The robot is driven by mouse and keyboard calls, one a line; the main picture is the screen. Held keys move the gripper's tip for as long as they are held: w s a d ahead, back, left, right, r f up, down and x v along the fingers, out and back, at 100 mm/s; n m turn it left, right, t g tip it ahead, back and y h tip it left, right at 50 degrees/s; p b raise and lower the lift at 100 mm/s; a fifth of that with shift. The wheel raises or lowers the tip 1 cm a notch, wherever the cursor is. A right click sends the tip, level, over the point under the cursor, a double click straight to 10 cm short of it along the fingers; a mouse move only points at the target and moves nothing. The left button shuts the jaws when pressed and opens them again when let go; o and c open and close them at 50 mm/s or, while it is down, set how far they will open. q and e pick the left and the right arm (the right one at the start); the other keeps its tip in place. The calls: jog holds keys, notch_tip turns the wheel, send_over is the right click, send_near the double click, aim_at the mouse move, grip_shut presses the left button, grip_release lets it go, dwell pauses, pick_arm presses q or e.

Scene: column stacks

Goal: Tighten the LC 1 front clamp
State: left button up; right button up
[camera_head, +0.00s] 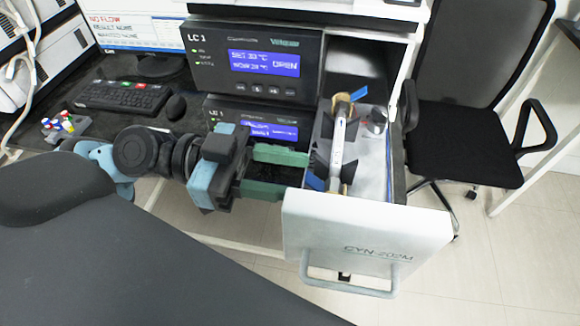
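The LC 1 unit (253,62) has its drawer (350,235) pulled out, with a white front panel and handle. A silver column (338,140) with brass-coloured ends lies lengthwise in the drawer, between black holders. The front clamp's blue lever (314,181) shows at the column's near end, on the left side. The back clamp's blue lever (359,94) sticks out to the right at the far end. My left gripper (305,173) has green fingers spread apart, with tips at the drawer's left side, close to the front lever. Whether they touch it is unclear. My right gripper is not in view.
A second unit (252,126) sits below the first. A keyboard (125,97), mouse (176,107) and monitor (135,28) stand at left. A dark cylindrical knob (376,121) is in the drawer. A black chair (470,130) stands at right, with open floor before it.

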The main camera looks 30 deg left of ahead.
pick_arm(q)
jog(key=shift+w+d, duration=0.1)
jog(key=shift+d, duration=0.5)
jog(key=shift+p, duration=0.35)
grip_shut()
